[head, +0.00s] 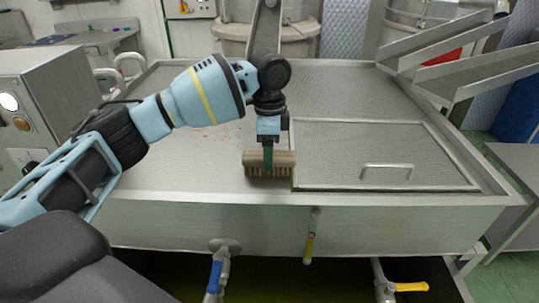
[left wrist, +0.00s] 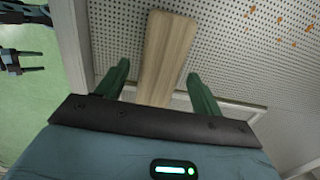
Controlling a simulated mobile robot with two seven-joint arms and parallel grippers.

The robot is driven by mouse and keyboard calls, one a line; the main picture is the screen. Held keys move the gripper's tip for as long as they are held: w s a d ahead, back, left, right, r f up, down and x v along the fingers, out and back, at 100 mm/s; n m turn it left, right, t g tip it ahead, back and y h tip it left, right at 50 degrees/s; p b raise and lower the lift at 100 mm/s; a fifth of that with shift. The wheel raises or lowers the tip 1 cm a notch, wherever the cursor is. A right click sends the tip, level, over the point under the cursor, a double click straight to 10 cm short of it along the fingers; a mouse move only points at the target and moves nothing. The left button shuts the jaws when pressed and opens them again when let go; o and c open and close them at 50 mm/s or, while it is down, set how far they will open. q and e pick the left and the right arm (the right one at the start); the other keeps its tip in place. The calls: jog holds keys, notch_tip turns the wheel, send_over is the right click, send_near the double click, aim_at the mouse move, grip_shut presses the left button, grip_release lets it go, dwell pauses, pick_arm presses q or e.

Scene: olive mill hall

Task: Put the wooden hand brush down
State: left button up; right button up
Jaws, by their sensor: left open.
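The wooden hand brush (head: 284,158) stands bristles down on the perforated metal top (head: 215,165), close to its front edge. It looks upright and level. My left gripper (head: 268,158) is directly above it, with its green fingers reaching down around the brush. In the left wrist view, the brush's plain wooden back (left wrist: 168,55) lies between the two spread fingers of the left gripper (left wrist: 160,85), with a gap on each side. A dark two-pronged shape at the upper left of that view may be my right gripper (left wrist: 30,60), but it is too small to read.
A framed hatch with a metal handle (head: 387,167) lies just right of the brush. A sloping metal chute (head: 450,60) stands at the back right, and a steel control cabinet (head: 55,100) at the left. Valves hang below the front edge. The back of the top is mostly clear.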

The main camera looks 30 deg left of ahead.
pick_arm(q)
notch_tip(320, 180, up, 11)
dwell(0.3)
jog(key=shift+f, duration=0.15)
dwell(0.3)
